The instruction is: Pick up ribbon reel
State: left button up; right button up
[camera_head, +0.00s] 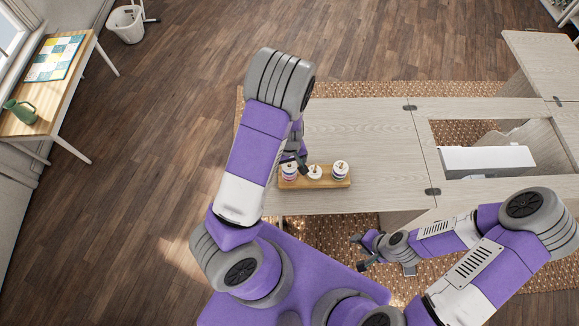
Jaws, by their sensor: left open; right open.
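Several small spool-like reels stand on a wooden tray (322,183) near the front left of the cabinet top. A striped reel (289,171) is at the left, a whitish reel (315,172) in the middle and another white reel (341,169) at the right. I cannot tell for sure which is the ribbon reel. My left gripper (300,160) is open, over or just behind the left and middle reels; its arm hides part of that area. My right gripper (361,252) is open and empty, in front of the cabinet's front edge, apart from the tray.
The pale wooden cabinet top (360,130) is clear behind the tray. To its right is an opening with a white box-like piece (487,159) in it. A side table (45,85) with a green jug (20,112) stands at the far left.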

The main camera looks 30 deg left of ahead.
pick_arm(q)
jog(key=shift+f, duration=0.8)
jog(key=c, duration=1.1)
jog(key=shift+r, duration=0.15)
jog(key=shift+c, duration=0.2)
notch_tip(320, 180, up, 10)
jog(key=p, duration=0.2)
